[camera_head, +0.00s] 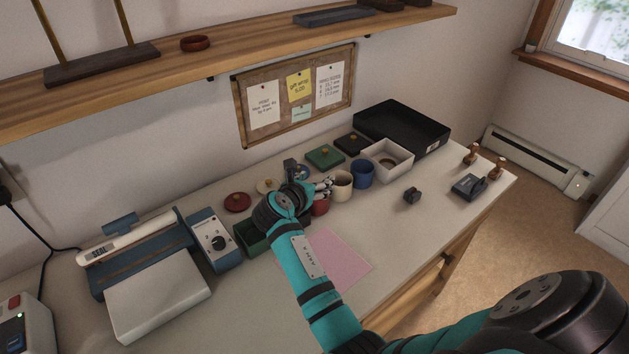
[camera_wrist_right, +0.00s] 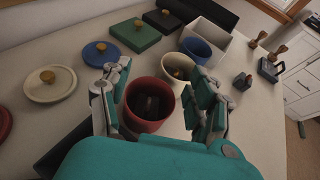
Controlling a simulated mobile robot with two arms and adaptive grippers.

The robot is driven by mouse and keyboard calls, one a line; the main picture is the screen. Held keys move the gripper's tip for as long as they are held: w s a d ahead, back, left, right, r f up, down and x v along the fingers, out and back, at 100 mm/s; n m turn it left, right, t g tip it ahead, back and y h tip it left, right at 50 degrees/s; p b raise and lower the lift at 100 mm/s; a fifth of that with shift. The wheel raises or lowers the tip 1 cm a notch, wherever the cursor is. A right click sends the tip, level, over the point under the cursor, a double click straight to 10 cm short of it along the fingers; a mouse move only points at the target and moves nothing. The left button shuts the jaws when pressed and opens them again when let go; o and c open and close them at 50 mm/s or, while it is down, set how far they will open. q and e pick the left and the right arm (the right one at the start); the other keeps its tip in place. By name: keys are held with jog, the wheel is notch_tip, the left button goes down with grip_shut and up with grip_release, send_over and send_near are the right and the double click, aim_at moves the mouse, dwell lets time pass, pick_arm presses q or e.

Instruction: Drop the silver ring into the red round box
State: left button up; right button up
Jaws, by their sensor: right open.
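The red round box (camera_head: 320,208) stands open among small boxes on the workbench. In the right wrist view the red round box (camera_wrist_right: 149,122) is between and below the fingers. A dim brownish shape shows inside it, too dark to name. My right gripper (camera_head: 326,186) is open above the box's mouth, and in its wrist view (camera_wrist_right: 157,82) the fingers are spread on either side. I see nothing held between them. I cannot make out the silver ring in either view. My left gripper is not in view.
A cream round box (camera_head: 342,188) and blue round box (camera_head: 363,174) stand close by, with a white square box (camera_head: 397,153) beyond. A green box (camera_head: 252,238) is left of my wrist. Lids lie behind. A pink sheet (camera_head: 338,262) lies in front.

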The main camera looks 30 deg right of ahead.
notch_tip(320, 180, up, 10)
dwell(0.6)
dwell(0.7)
